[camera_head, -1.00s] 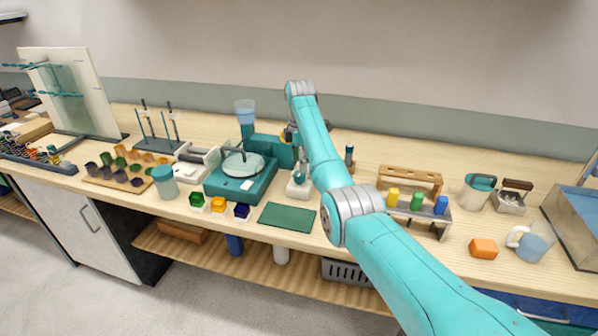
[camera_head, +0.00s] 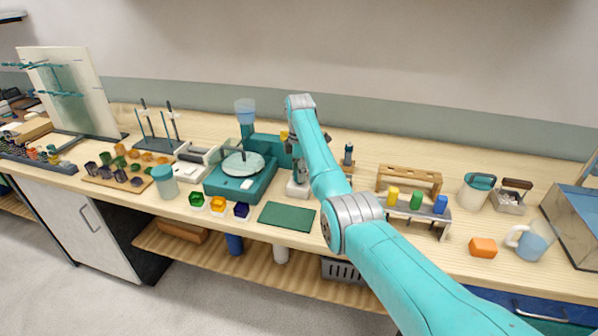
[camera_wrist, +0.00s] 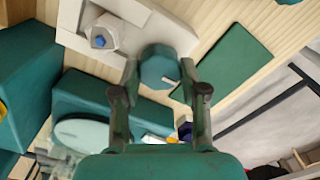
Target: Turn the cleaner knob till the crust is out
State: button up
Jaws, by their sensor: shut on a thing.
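The cleaner knob (camera_wrist: 157,72) is a dark green, many-sided knob with a pale mark, seen in the wrist view. It sits at the edge of a white cleaner body (camera_wrist: 165,32), which has a grey collar with a blue centre (camera_wrist: 101,39). My gripper (camera_wrist: 160,66) has one finger on each side of the knob and is shut on it. I cannot make out any crust.
A teal machine with a round pale plate (camera_head: 243,165) stands left of the cleaner. A green mat (camera_head: 287,216) lies in front. A rack with coloured blocks (camera_head: 433,215) stands to the right. Small coloured cups (camera_head: 218,204) line the front edge.

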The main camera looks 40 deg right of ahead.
jog(key=shift+m, duration=0.4)
